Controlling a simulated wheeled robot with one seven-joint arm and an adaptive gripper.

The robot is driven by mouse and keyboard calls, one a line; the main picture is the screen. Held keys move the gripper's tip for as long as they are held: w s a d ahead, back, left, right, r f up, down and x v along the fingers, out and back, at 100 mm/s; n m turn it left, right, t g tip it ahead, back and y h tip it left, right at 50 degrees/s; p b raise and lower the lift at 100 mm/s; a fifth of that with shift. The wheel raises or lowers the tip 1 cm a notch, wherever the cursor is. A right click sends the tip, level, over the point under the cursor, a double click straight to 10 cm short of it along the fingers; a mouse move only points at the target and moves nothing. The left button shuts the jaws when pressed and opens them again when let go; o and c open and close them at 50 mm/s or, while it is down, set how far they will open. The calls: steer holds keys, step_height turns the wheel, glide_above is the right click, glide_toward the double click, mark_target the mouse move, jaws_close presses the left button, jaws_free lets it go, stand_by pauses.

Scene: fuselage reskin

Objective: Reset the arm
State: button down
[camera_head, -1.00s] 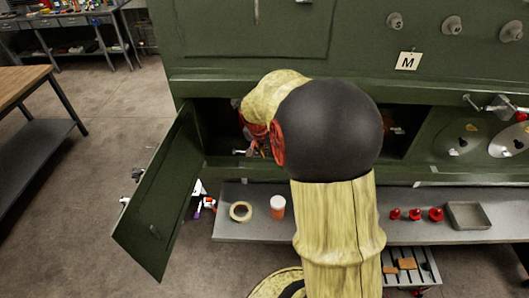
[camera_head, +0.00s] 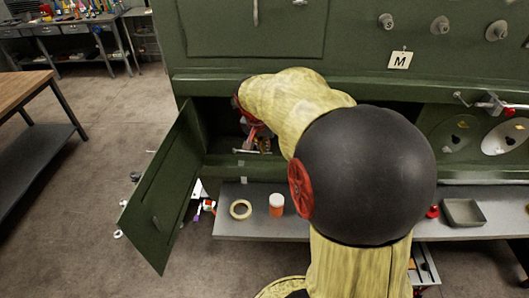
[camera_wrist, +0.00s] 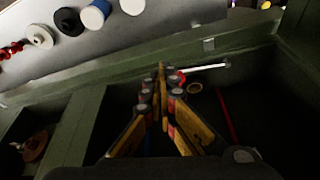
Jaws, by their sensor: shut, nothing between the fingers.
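My gripper (camera_wrist: 162,72) is shut and empty in the wrist view, its fingertips together over the dark interior of the open compartment. In the head view my arm bends left at a large black joint, and my gripper (camera_head: 257,138) shows only partly in the compartment opening below my yellow-sleeved forearm. The compartment (camera_head: 215,120) is in the green panel, with its door (camera_head: 165,200) swung open to the left.
The grey shelf (camera_head: 255,228) below the opening holds a tape roll (camera_head: 240,209), an orange jar (camera_head: 276,204) and a metal tray (camera_head: 464,212). Part of it is behind my arm.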

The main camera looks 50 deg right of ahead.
steer(key=shift+v, duration=0.8)
steer(key=shift+s+n, duration=0.1)
steer(key=shift+n, duration=0.2)
steer(key=s+a+f+n+t+y+b, duration=0.1)
steer(key=s+a+n+b, duration=0.3)
steer(key=a, duration=0.6)
steer(key=s+a+f+n+t+y+b, duration=0.1)
steer(key=s+a+f+n+b, duration=0.2)
steer(key=a, duration=0.7)
steer(key=s+a+f+n+t+y+b, duration=0.1)
steer(key=s+a+n+b, duration=0.4)
steer(key=a, duration=0.5)
steer(key=shift+f+t+y, duration=0.4)
steer(key=shift+f, duration=0.2)
steer(key=shift+s+d, duration=0.1)
steer(key=shift+s, duration=0.1)
